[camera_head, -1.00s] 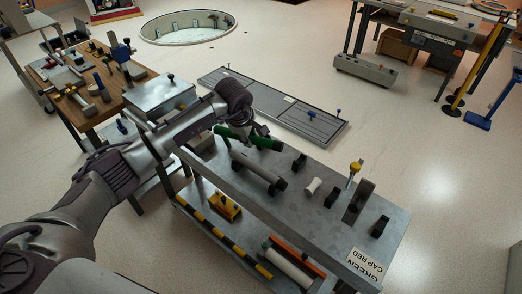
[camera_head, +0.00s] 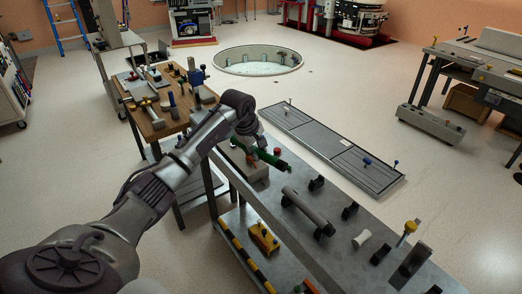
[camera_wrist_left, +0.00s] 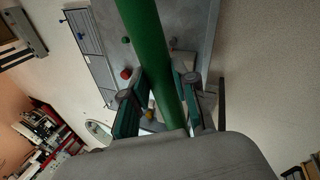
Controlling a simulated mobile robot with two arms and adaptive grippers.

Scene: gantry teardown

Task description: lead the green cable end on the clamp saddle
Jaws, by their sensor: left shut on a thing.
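The green cable end (camera_head: 268,158) is a thick green rod above the far left end of the grey metal bench (camera_head: 340,210). My left gripper (camera_head: 257,150) is shut on it. In the left wrist view the green cable end (camera_wrist_left: 150,45) runs between the two fingers of my left gripper (camera_wrist_left: 162,98) and out past the top edge. A grey block (camera_head: 248,168) lies under the gripper, with a red knob (camera_head: 277,151) close by; the red knob also shows in the wrist view (camera_wrist_left: 126,73). I cannot tell which part is the clamp saddle, or whether the cable touches it.
A grey cylinder (camera_head: 307,210) on supports, several black clamps and a white spool (camera_head: 362,238) stand along the bench. A yellow-topped post (camera_head: 407,232) is farther right. A wooden table (camera_head: 160,118) with tools stands left. A low grey platform (camera_head: 335,150) lies behind.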

